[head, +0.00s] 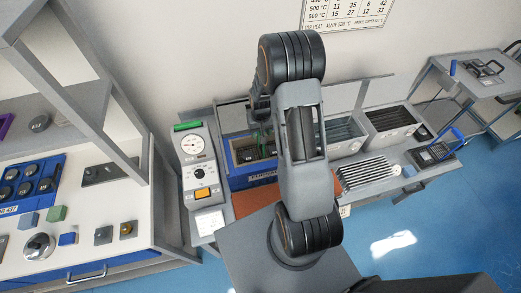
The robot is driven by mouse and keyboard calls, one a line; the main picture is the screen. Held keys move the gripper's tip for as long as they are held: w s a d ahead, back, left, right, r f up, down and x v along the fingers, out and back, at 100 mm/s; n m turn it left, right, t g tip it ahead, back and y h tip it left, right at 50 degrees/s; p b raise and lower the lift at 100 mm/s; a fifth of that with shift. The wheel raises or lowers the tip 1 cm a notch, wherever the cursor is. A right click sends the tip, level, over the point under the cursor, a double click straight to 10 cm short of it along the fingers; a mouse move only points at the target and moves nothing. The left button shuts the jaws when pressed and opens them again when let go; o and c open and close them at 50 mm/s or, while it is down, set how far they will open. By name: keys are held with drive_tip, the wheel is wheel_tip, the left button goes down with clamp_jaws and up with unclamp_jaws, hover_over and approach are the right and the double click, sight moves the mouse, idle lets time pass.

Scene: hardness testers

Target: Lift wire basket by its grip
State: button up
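No wire basket can be made out for certain. A dark, low tray-like item with a blue looped handle (435,152) lies at the right end of the bench. My arm rises in the middle of the head view and bends down behind itself towards this tank. My gripper end is mostly hidden there, and its fingers cannot be made out.
A gauge panel with a green bar (192,150) stands left of the tank. Two grey open tanks (345,148) (390,130) and a ribbed rack (368,172) are to the right. A shelf unit (125,225) stands at left, a cart (470,75) at far right. Blue floor is clear at lower right.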

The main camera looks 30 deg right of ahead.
drive_tip(key=shift+c, duration=0.4)
clamp_jaws()
